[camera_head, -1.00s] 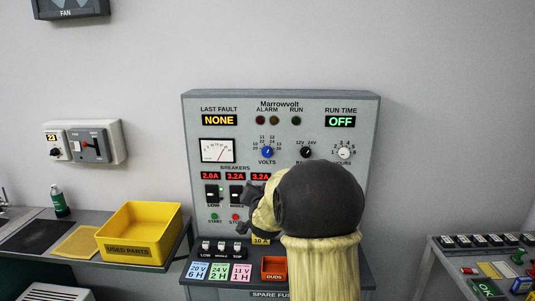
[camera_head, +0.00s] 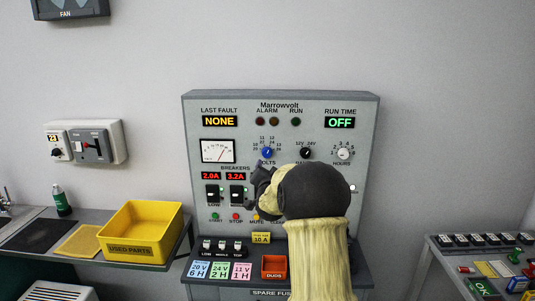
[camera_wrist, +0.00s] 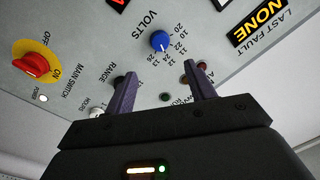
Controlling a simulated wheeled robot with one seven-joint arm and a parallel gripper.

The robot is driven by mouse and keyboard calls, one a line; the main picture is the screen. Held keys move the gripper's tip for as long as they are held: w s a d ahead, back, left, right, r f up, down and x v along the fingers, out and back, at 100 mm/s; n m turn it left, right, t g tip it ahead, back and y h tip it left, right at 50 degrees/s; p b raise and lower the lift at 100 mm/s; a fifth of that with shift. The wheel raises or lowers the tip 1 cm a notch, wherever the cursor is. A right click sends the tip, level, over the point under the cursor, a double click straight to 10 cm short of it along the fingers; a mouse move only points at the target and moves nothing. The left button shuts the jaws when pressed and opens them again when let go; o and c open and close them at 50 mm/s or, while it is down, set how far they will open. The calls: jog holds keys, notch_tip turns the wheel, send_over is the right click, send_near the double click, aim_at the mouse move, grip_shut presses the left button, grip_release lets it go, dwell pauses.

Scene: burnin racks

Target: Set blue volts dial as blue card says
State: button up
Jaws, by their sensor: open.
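The blue volts dial (camera_head: 267,152) is on the upper middle of the grey panel, with a ring of numbers around it. In the wrist view the blue dial (camera_wrist: 160,41) sits just beyond my fingertips, and its white mark points toward the lower numbers in the picture; the exact value is too small to read surely. My gripper (camera_wrist: 160,76) is open and empty, its two fingers apart and not touching the dial. In the head view my gripper (camera_head: 263,180) is just below the dial. The blue card (camera_head: 199,269) at the lower left of the panel's ledge reads 20 V, 6 H.
The range dial (camera_head: 306,152) and hours dial (camera_head: 343,153) are right of the volts dial. Breaker switches (camera_head: 212,193) are below left. A red-yellow main switch (camera_wrist: 36,62) shows in the wrist view. An orange duds bin (camera_head: 274,267) stands on the ledge.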

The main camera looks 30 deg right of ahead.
aim_at(267, 154)
jog(key=p+x, duration=0.4)
jog(key=x, duration=0.7)
jog(key=shift+p, duration=0.35)
jog(key=shift+w+d, duration=0.35)
jog(key=shift+w, duration=0.25)
jog(key=c, duration=1)
